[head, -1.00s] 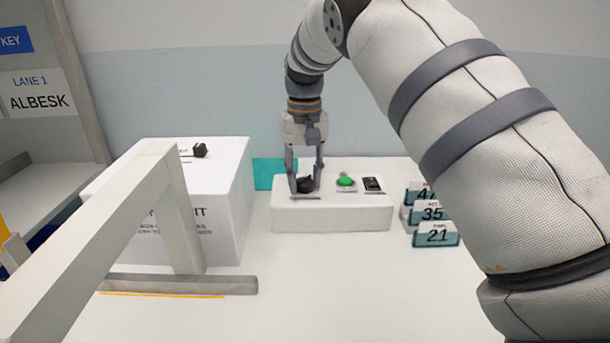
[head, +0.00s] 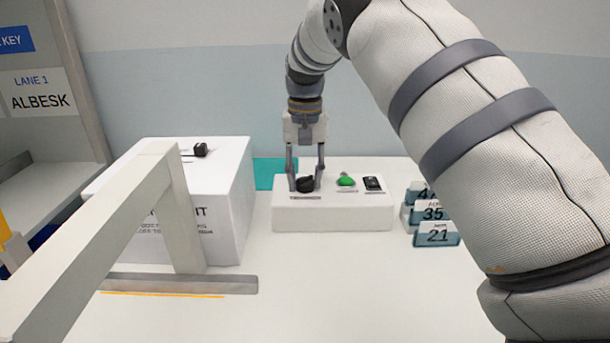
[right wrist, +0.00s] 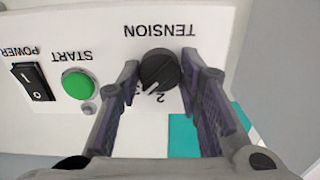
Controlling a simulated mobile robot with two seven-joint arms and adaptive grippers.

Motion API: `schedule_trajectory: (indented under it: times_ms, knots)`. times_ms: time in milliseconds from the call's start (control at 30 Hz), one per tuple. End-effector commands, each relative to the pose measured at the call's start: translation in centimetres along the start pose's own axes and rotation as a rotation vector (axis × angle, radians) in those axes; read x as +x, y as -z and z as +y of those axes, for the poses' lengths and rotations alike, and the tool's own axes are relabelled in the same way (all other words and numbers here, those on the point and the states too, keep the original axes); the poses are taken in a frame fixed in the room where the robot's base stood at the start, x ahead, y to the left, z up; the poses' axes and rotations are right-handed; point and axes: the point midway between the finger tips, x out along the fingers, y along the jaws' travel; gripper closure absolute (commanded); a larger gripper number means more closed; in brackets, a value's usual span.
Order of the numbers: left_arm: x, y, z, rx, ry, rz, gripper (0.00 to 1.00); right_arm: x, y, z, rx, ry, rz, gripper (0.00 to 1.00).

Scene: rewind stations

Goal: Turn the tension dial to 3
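The tension dial (right wrist: 159,70) is a round black knob under the word TENSION, which reads upside down in the right wrist view. In the head view the dial (head: 305,185) sits at the left end of a white control box (head: 330,218). My right gripper (head: 305,182) points down over it, one finger on each side. The fingers (right wrist: 160,82) stand apart around the dial and do not look clamped on it. My left gripper is not in view.
A green START button (head: 345,180) and a black POWER switch (head: 373,184) sit right of the dial. Numbered cards (head: 436,234) stand further right. A large white box (head: 228,205) stands at left, behind a pale frame (head: 90,240).

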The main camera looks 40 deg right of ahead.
Motion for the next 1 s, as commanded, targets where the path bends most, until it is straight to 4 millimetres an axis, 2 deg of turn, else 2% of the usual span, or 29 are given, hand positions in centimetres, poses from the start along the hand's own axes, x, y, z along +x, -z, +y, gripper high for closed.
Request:
schedule_trajectory:
  times_ms: [33,67,400,467,700,800,1000]
  knots:
    - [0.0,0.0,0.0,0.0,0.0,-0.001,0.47,0.1,0.0,0.0,0.0,-0.001,-0.001,0.54]
    - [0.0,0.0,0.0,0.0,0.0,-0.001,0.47,0.1,0.0,0.0,0.0,0.0,-0.001,0.47]
    - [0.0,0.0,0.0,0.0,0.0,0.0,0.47,-0.4,0.0,0.0,-0.001,0.001,0.0,0.47]
    - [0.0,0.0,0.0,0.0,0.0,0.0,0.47,-1.4,0.1,-0.1,-0.001,0.002,0.003,0.47]
    - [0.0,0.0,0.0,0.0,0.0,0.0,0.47,-7.8,0.1,0.0,-0.002,0.003,0.004,0.47]
    - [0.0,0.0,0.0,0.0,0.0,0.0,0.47,-9.9,0.1,0.0,0.0,0.002,0.004,0.47]
    - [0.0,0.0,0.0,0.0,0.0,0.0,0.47,-11.9,0.0,0.0,0.0,0.0,-0.001,0.47]
